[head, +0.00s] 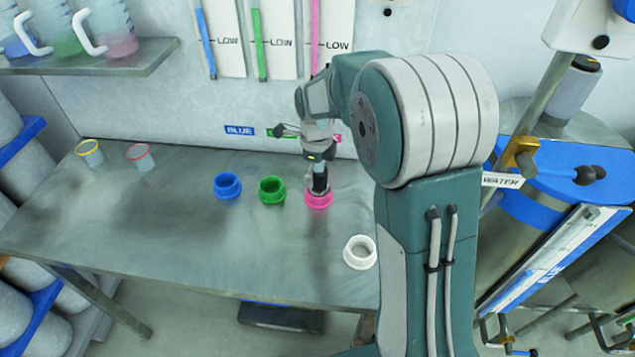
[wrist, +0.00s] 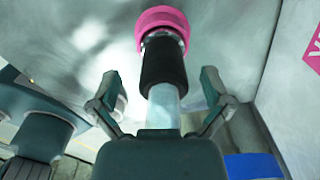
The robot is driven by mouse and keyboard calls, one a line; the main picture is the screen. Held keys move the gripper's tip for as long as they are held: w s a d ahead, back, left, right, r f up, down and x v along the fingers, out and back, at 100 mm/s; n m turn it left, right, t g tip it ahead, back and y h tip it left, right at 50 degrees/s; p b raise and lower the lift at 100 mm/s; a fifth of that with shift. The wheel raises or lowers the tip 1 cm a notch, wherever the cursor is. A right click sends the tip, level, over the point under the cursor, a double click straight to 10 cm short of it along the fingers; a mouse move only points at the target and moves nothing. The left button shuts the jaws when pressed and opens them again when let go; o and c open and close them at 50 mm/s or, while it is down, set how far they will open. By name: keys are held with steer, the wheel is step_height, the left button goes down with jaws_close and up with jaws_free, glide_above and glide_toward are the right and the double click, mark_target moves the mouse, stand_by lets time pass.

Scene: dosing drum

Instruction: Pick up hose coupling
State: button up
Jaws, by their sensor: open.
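The hose coupling, a black sleeve (wrist: 164,62) with a clear tube, stands with its far end at a pink ring (wrist: 162,24). In the head view the black sleeve (head: 320,180) rises from the pink ring (head: 318,201) on the grey table. My gripper (head: 319,158) is directly above it, pointing down. In the wrist view my gripper (wrist: 162,84) is open, with one finger on each side of the tube and sleeve. Gaps show between the fingers and the coupling. The tube's near end is hidden behind the gripper body.
A green ring (head: 271,190), a blue ring (head: 228,186) and a white ring (head: 360,252) stand on the table (head: 180,230). Two small cups (head: 141,157) are at its left. The wall with colour labels (head: 239,131) is close behind. A blue-topped drum (head: 550,180) stands right.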

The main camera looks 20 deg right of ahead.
steer(key=f, duration=0.3)
steer(key=shift+d+f, duration=0.15)
steer(key=shift+d, duration=0.1)
steer(key=c, duration=1.3)
steer(key=shift+o, duration=0.2)
steer(key=shift+w+r, duration=0.1)
steer(key=shift+r, duration=0.25)
steer(key=r, duration=0.3)
steer(key=shift+s+d+r, duration=0.1)
steer(key=shift+s+d, duration=0.1)
steer(key=s+d+r, duration=0.1)
steer(key=r, duration=0.2)
steer(key=s+d+r, duration=0.1)
steer(key=shift+s+d+r, duration=0.25)
steer(key=shift+s+d, duration=0.05)
steer(key=shift+s, duration=0.05)
steer(key=s+d+r, duration=0.1)
steer(key=s+d, duration=0.1)
steer(key=s+d+r, duration=0.3)
steer(key=s+d, duration=0.1)
steer(key=d, duration=0.1)
steer(key=shift+s+r, duration=0.35)
steer(key=shift+s, duration=0.05)
